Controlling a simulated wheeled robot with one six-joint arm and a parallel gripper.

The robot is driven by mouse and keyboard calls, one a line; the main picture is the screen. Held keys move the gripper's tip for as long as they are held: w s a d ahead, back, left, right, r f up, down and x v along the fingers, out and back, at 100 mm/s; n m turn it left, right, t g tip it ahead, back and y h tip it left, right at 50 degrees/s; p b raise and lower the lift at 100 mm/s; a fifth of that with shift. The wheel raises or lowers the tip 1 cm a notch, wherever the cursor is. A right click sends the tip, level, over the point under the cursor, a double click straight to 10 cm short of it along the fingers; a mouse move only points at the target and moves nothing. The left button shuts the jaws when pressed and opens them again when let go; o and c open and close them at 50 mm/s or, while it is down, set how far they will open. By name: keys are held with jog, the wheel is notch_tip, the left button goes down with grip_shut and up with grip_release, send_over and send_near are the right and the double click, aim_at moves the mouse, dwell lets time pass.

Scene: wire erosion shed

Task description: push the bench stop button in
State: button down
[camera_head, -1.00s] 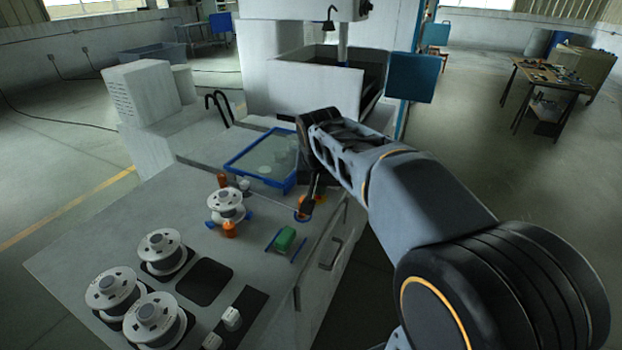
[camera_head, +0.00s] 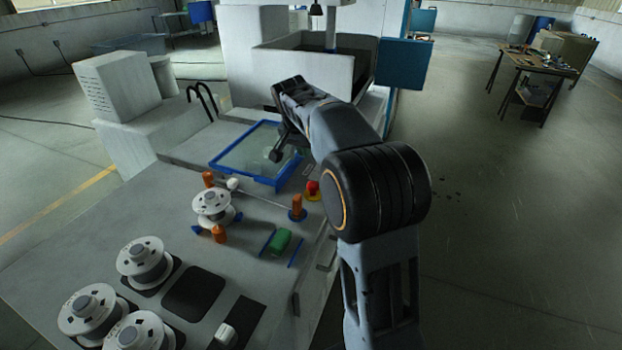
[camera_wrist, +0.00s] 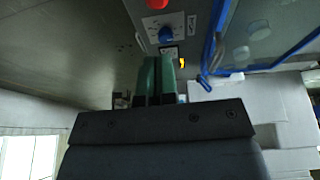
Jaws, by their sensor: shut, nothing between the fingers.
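The bench stop button (camera_head: 312,187), a red cap on a yellow base, stands near the right edge of the grey bench, beside an orange post (camera_head: 297,207) on a blue foot. My gripper (camera_head: 276,156) is beyond the button and up to its left in the head view, in front of the blue-rimmed tray; its height is unclear. It is apart from the button. In the wrist view my gripper (camera_wrist: 160,62) shows two green fingers pressed together, empty. A red round thing (camera_wrist: 157,3) is cut off at that view's top edge; I cannot tell whether it is the button.
The blue-rimmed tray (camera_head: 227,171) lies behind the button. A green block (camera_head: 280,241) between blue rails and white spools (camera_head: 143,260) stand on the bench. The wrist view shows a blue knob (camera_wrist: 166,34) on a white plate. Open floor lies right of the bench.

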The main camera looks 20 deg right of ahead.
jog(key=p, duration=0.1)
send_near(312, 186)
jog(key=x, duration=0.3)
jog(key=w+x, duration=0.1)
jog(key=x, duration=0.1)
jog(key=shift+d+f, duration=0.1)
jog(key=shift+d, duration=0.35)
jog(key=shift+x, duration=0.75)
jog(key=shift+s+a+f, duration=0.1)
notch_tip(312, 186, down, 2)
jog(key=shift+f+b, duration=0.15)
jog(key=shift+b, duration=0.85)
jog(key=shift+s, duration=0.15)
jog(key=shift+r+p, duration=0.4)
jog(key=shift+r, duration=0.05)
jog(key=v, duration=1.4)
jog(key=shift+w+d+p, duration=0.2)
jog(key=shift+w+p, duration=0.1)
jog(key=shift+w, duration=0.1)
